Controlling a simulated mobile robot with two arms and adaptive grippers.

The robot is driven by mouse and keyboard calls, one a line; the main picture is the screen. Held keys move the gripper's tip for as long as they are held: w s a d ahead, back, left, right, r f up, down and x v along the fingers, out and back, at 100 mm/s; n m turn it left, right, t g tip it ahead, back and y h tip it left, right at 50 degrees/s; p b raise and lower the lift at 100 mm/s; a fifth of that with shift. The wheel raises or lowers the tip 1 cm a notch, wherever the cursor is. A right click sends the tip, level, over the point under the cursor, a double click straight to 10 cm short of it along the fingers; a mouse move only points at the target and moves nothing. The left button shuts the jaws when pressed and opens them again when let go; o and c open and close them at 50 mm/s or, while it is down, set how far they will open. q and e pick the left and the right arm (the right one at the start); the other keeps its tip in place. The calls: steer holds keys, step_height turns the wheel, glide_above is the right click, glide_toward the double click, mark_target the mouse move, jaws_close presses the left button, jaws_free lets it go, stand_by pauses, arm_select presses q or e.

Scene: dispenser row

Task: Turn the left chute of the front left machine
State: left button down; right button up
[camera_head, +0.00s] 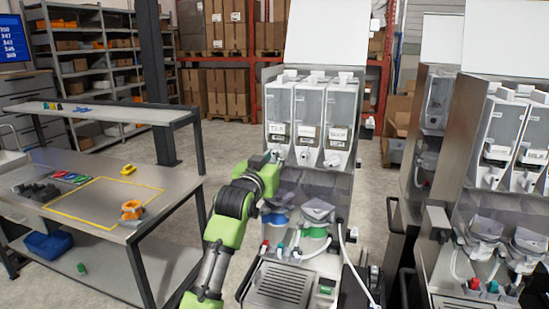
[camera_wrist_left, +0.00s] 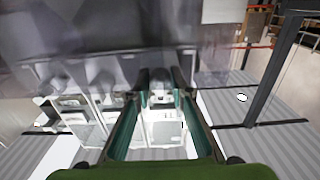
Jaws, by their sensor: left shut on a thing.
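The front left machine (camera_head: 338,190) stands in the middle of the head view with three clear canisters side by side. Its left canister (camera_head: 278,105) carries a TEA label. My left gripper (camera_head: 274,158) is at the foot of that canister, shut on the left chute, which the gripper mostly hides. In the left wrist view, the two fingers (camera_wrist_left: 163,98) reach forward with a white part between them. The middle chute (camera_head: 304,157) and the right chute (camera_head: 333,160) are white and stand free to the right of the gripper. My right gripper is not in view.
Mixing bowls (camera_head: 318,212) and hoses sit below the chutes. Another machine (camera_head: 495,180) stands close at the right. A workbench (camera_head: 165,180) with an orange part and small coloured items is at the left. Open floor lies behind.

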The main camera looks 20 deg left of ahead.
arm_select(q)
steer(key=c, duration=2.2)
jaws_free()
steer(key=shift+o, duration=0.2)
steer(key=s, duration=1.2)
steer(key=shift+a, duration=0.2)
